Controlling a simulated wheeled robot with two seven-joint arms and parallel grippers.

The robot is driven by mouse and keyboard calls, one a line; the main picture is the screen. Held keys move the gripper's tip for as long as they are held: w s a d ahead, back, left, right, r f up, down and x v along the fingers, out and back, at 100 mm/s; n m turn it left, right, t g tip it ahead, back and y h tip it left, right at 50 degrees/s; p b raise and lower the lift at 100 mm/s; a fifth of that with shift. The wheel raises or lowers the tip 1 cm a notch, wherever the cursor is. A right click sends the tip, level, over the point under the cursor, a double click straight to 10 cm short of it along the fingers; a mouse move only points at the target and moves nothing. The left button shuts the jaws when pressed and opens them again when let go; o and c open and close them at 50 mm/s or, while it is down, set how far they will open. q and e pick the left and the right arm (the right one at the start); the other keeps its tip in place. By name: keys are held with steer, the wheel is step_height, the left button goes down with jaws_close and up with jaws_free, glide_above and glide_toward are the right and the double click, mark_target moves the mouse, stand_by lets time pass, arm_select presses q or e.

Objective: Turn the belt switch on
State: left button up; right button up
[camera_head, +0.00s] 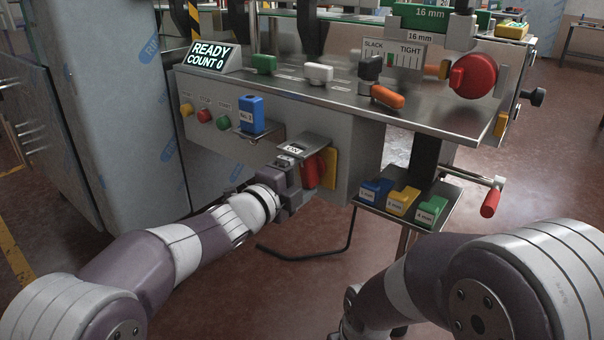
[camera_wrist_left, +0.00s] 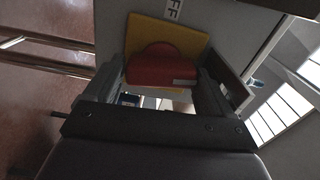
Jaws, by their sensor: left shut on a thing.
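The belt switch is a red rotary handle (camera_head: 313,170) on a yellow plate (camera_head: 330,168), on the front of the machine's grey box, under a small metal hood with an ON label (camera_head: 294,149). In the left wrist view the red handle (camera_wrist_left: 160,66) lies between the fingers, in front of the yellow plate (camera_wrist_left: 190,38); part of a label ending in FF (camera_wrist_left: 174,9) shows beside it. My left gripper (camera_head: 300,180) is shut on the red handle; its fingers (camera_wrist_left: 163,84) sit at either side. My right arm shows at lower right; its gripper is out of view.
Above stand a READY COUNT 0 display (camera_head: 208,56), yellow, red and green buttons (camera_head: 204,116) and a blue block (camera_head: 251,113) on a ledge. A tray (camera_head: 408,221) with blue, yellow and green blocks and a red-handled crank (camera_head: 491,202) are at right.

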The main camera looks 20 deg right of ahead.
arm_select(q)
steer(key=shift+s+d+f, duration=0.1)
steer(key=shift+s+d, duration=0.1)
steer(key=shift+d, duration=0.05)
stand_by(0.4)
steer(key=o, duration=0.7)
steer(key=shift+o, duration=0.9)
steer(key=shift+s, duration=0.1)
steer(key=shift+r, duration=0.35)
steer(key=shift+a, duration=0.1)
